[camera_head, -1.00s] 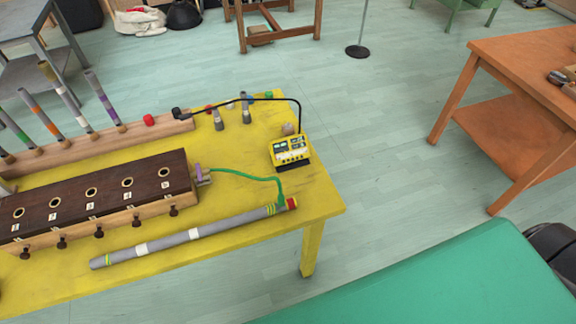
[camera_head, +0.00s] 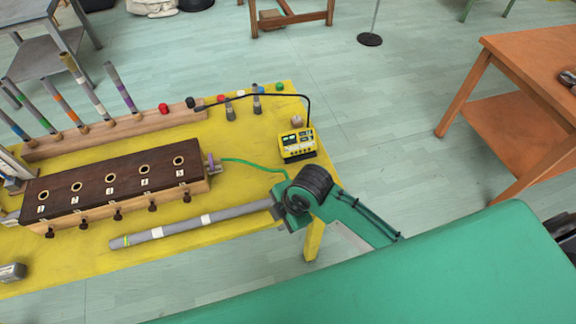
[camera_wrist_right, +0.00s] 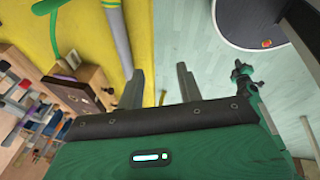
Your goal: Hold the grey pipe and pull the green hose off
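The grey pipe (camera_head: 180,230), with white bands and a yellow-green band near its left end, lies along the front of the yellow table (camera_head: 70,265). My right arm hides its right end in the head view. The green hose (camera_head: 250,163) runs from a fitting at the dark wooden box towards that end; its pipe end is hidden. The right wrist view shows part of the pipe (camera_wrist_right: 116,35) and a green curve of hose (camera_wrist_right: 57,40). My right gripper (camera_wrist_right: 160,70) is open and empty, its fingers apart beside the pipe. My left gripper is not in view.
The dark wooden box (camera_head: 110,185) with several holes stands behind the pipe. A yellow device (camera_head: 298,143) with a black cable stands at the table's right. Several upright tubes stand in a wooden rail (camera_head: 150,127) at the back. An orange table (camera_head: 510,110) is at right.

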